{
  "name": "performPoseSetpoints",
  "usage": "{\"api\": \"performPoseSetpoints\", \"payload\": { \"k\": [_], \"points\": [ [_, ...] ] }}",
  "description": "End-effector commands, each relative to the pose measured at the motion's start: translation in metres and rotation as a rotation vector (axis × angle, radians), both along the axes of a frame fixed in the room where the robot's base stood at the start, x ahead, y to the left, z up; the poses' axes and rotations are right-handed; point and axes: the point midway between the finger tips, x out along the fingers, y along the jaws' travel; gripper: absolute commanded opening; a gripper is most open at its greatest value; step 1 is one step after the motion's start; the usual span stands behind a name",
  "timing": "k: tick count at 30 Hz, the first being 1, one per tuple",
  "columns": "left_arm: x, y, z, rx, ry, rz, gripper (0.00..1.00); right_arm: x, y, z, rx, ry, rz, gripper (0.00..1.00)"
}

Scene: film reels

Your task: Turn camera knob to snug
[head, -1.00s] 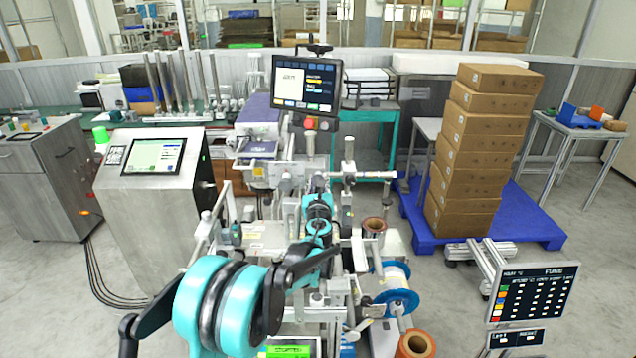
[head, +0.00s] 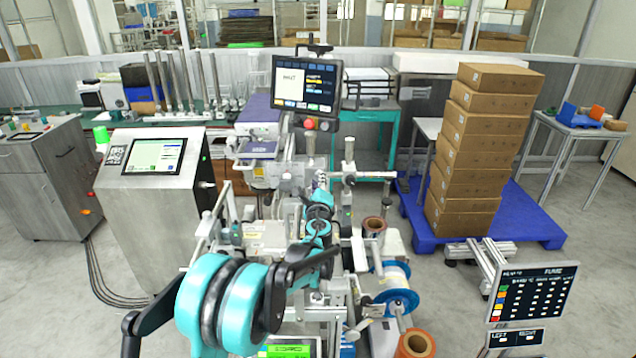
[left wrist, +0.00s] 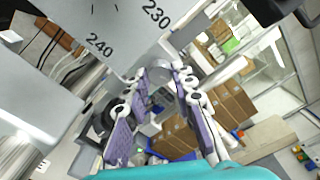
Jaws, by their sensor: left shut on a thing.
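My left gripper (head: 322,181) is at the labelling machine's upper middle, by its crossbar, and is small in the head view. In the left wrist view its two purple-padded fingers (left wrist: 168,78) run away from the camera and close on a small grey metal cylinder, seemingly the camera knob (left wrist: 158,72). The fingertips hide part of the knob. A grey plate with a printed scale (left wrist: 125,25), reading 230 and 240, sits right beside it. The knob is not clear in the head view, being behind the gripper. My right gripper is not in view.
A monitor (head: 305,85) stands above the machine. A steel cabinet with a screen (head: 152,185) is on the left. Stacked cartons (head: 475,150) stand on a blue pallet (head: 530,220) at right. Reels (head: 400,300) and posts crowd the machine's right side.

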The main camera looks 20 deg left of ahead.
Motion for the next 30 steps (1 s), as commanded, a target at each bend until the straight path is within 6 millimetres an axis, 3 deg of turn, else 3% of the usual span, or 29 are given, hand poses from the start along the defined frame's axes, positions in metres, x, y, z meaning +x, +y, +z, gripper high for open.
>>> {"api": "performPoseSetpoints", "payload": {
  "k": [15, 30],
  "points": [
    [-0.0002, -0.0001, -0.0009, -0.382, -0.110, 0.000, 0.00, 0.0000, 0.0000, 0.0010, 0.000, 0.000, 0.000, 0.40],
    [-0.0002, 0.0000, -0.0012, -0.490, -0.141, 0.000, 0.00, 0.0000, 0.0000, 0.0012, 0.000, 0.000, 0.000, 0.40]
  ]
}}
